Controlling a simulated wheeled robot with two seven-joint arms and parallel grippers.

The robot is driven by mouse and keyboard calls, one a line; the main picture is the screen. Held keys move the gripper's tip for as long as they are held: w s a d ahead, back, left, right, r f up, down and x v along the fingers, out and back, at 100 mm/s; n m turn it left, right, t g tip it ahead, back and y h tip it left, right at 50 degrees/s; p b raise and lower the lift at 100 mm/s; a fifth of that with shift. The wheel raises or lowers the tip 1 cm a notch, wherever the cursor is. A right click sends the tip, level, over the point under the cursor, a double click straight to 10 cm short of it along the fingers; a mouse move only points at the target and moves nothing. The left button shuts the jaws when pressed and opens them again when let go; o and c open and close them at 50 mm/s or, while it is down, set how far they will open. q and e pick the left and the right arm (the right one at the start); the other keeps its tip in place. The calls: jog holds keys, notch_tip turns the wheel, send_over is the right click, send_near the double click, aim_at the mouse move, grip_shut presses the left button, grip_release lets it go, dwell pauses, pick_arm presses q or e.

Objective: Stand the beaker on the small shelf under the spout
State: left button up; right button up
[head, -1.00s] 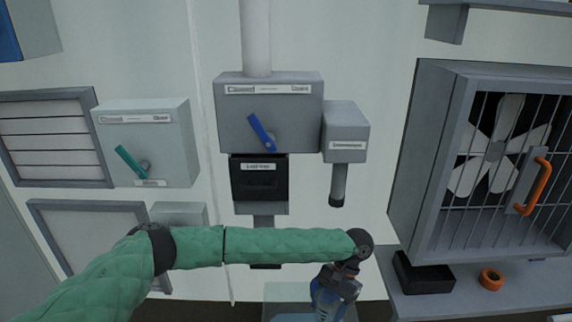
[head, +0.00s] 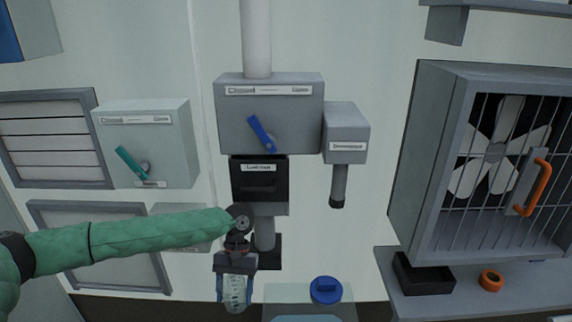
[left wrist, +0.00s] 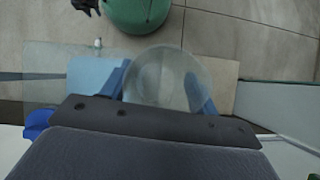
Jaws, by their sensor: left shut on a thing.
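My left gripper (head: 235,285) is shut on the clear beaker (head: 235,294), which hangs upright between its blue fingers. In the left wrist view the round beaker (left wrist: 160,78) fills the gap between the fingers. A grey spout (head: 338,187) with a dark tip points down from a small box on the wall, above and to the right of the beaker. A black plate (head: 270,258) at the foot of a grey post is just right of the gripper; I cannot tell whether it is the small shelf. The beaker is apart from the spout. My right gripper does not show.
A translucent bench (head: 290,296) carries a round blue object (head: 325,290) to the right of the beaker. A grey ledge (head: 455,302) at right holds a black tray (head: 425,277) and an orange ring (head: 491,280). A caged fan (head: 500,150) juts out above it.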

pick_arm(q)
jog(key=a+n, duration=0.1)
jog(key=a, duration=0.6)
jog(key=shift+w+h, duration=0.3)
jog(key=shift+w, duration=0.1)
jog(key=shift+f, duration=0.1)
